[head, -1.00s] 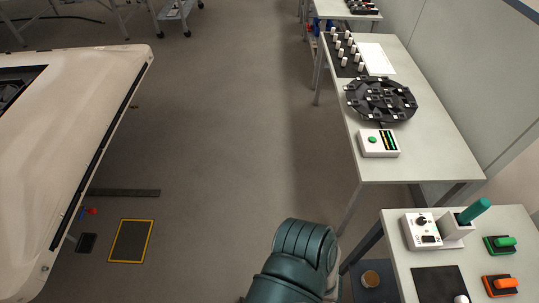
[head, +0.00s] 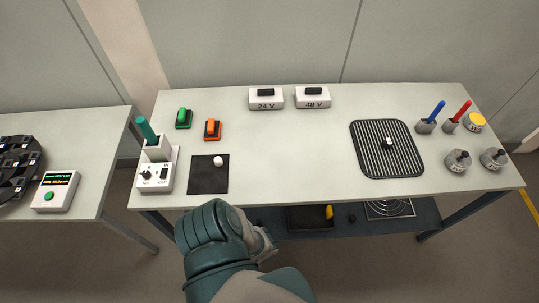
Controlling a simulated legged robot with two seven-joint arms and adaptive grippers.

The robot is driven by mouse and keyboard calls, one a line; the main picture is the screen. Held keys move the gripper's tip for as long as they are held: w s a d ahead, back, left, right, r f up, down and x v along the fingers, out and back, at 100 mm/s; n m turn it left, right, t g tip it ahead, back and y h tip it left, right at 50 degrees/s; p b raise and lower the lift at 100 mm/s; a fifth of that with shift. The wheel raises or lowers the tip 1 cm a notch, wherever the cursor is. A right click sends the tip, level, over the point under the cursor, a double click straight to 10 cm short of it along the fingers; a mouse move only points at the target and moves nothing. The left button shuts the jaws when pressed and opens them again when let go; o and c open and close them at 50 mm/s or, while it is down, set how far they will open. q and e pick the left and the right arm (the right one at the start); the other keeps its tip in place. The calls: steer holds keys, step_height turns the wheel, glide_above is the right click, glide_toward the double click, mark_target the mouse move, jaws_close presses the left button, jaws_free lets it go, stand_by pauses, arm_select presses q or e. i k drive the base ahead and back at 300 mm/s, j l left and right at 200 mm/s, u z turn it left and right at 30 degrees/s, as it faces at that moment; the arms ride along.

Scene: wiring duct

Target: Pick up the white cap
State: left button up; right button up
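A small white cap-like piece (head: 218,160) stands on a square black mat (head: 208,174) at the left part of the table. It is the only plainly white small piece on that mat. A teal and grey arm of mine rises from the bottom edge in front of the table, just below the mat. No gripper fingers show on it, and I cannot tell which arm it is. Neither gripper is in view, and nothing touches the white piece.
A white device (head: 153,178) with a teal-handled tool (head: 146,130) stands left of the mat. Behind are green (head: 183,118) and orange (head: 212,129) switches and 24 V (head: 266,99) and 48 V (head: 312,98) boxes. A striped mat (head: 372,165) lies right. The table middle is clear.

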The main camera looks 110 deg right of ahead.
mark_target(218, 161)
steer(key=z, duration=3.1)
